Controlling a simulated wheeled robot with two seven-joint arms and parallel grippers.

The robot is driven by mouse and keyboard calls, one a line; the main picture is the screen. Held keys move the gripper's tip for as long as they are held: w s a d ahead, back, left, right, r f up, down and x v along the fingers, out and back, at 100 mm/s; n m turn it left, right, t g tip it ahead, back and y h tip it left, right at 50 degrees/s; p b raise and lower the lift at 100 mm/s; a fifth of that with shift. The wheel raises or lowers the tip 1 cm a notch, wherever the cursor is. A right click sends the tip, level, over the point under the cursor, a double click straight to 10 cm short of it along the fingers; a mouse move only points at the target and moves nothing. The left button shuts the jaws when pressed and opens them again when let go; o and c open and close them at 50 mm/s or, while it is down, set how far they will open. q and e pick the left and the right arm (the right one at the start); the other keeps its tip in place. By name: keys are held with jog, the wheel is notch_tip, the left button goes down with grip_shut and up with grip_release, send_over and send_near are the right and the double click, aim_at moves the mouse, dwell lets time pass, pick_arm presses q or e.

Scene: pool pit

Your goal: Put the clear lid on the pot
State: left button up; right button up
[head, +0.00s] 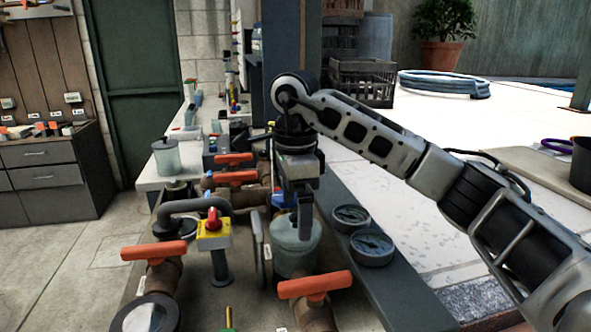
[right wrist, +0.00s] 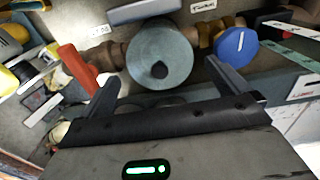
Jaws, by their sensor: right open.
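My right gripper (head: 305,222) points down over the pipework, in front of a grey-green rounded vessel (head: 297,257). In the right wrist view its two fingers (right wrist: 168,86) are apart with nothing between them. Beyond them is a round grey-green top (right wrist: 160,45) with a dark round spot, apparently this vessel; I cannot tell whether the spot is a knob or a hole. A dark-rimmed round piece (head: 146,314) with a pale face is at the lower left. I cannot tell for sure which thing is the pot or the clear lid. My left gripper is out of view.
Orange-handled valves (head: 315,286) and a red knob on a yellow box (head: 213,226) crowd the pipes. Two gauges (head: 372,247) sit to the right. A blue knob (right wrist: 237,45) is near the right finger. A lidded canister (head: 166,160) stands on the back bench.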

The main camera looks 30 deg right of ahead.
aim_at(295, 216)
notch_tip(295, 216, up, 11)
jog(key=p, duration=0.2)
jog(key=shift+f, duration=0.2)
